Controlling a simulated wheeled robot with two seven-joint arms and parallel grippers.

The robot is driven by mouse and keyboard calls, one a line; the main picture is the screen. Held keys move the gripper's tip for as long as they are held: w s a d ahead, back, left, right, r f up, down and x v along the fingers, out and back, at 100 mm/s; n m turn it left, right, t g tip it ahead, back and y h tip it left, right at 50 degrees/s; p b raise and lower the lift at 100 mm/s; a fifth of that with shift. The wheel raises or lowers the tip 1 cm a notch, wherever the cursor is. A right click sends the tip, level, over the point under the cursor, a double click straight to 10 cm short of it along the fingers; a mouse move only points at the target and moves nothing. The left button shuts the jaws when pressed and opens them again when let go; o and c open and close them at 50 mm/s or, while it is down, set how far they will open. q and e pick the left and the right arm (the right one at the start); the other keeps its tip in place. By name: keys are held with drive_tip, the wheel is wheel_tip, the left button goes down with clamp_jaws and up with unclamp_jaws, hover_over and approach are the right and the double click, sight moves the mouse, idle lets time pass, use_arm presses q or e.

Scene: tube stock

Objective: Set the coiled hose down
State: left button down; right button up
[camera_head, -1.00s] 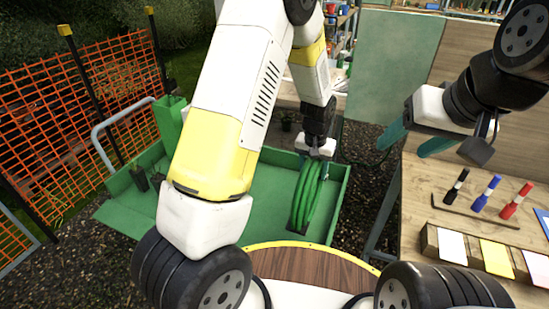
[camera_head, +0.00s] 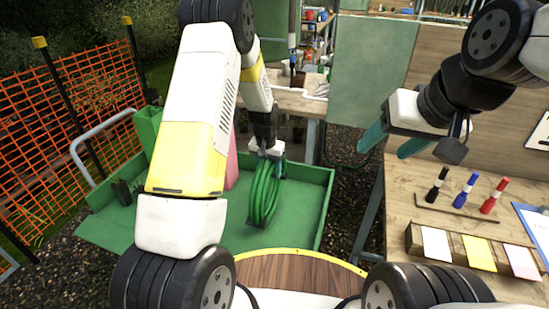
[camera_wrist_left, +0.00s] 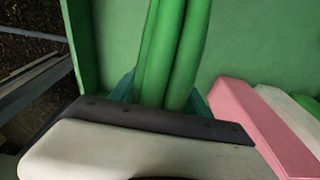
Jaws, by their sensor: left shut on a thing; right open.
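The coiled green hose (camera_head: 265,196) hangs upright from my left gripper (camera_head: 268,158), over the green tray (camera_head: 299,204) of a cart. My left gripper is shut on the top of the coil; the fingertips are mostly hidden by the hose. In the left wrist view the hose strands (camera_wrist_left: 172,50) run between the teal fingers, with the green tray floor (camera_wrist_left: 245,40) behind. I cannot tell whether the coil's lower end touches the tray. My right gripper (camera_head: 388,143) is open and empty, near the wooden bench at the right.
A pink block (camera_wrist_left: 262,115) stands in the tray beside the hose. A dark pot (camera_head: 122,192) is at the tray's left. The wooden bench (camera_head: 400,185) holds markers (camera_head: 465,190) and coloured cards (camera_head: 478,253). An orange mesh fence (camera_head: 75,110) is at the left.

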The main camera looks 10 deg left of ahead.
use_arm(q)
drive_tip(key=shift+f, duration=0.3)
drive_tip(key=c, duration=0.5)
unclamp_jaws()
drive_tip(key=r, duration=0.4)
drive_tip(key=s+r, duration=0.1)
drive_tip(key=r, duration=0.6)
drive_tip(key=shift+s+a+r, duration=0.2)
drive_tip(key=shift+s+r, duration=0.1)
drive_tip(key=s+a+r+n+t+h, duration=0.1)
drive_tip(key=s+r, duration=0.4)
drive_tip(key=r, duration=0.3)
drive_tip(key=s+a+r+t, duration=0.1)
drive_tip(key=s+r, duration=0.5)
drive_tip(key=r, duration=0.2)
drive_tip(key=s+r+t, duration=0.1)
drive_tip(key=s+r, duration=0.2)
drive_tip(key=s, duration=0.6)
drive_tip(key=s+r+t, duration=0.1)
drive_tip(key=s+r, duration=0.1)
drive_tip(key=s, duration=0.6)
drive_tip(key=shift+s+r+n+t+h, duration=0.3)
drive_tip(key=shift+s+r+n+h, duration=0.05)
drive_tip(key=shift+r+n+h, duration=0.05)
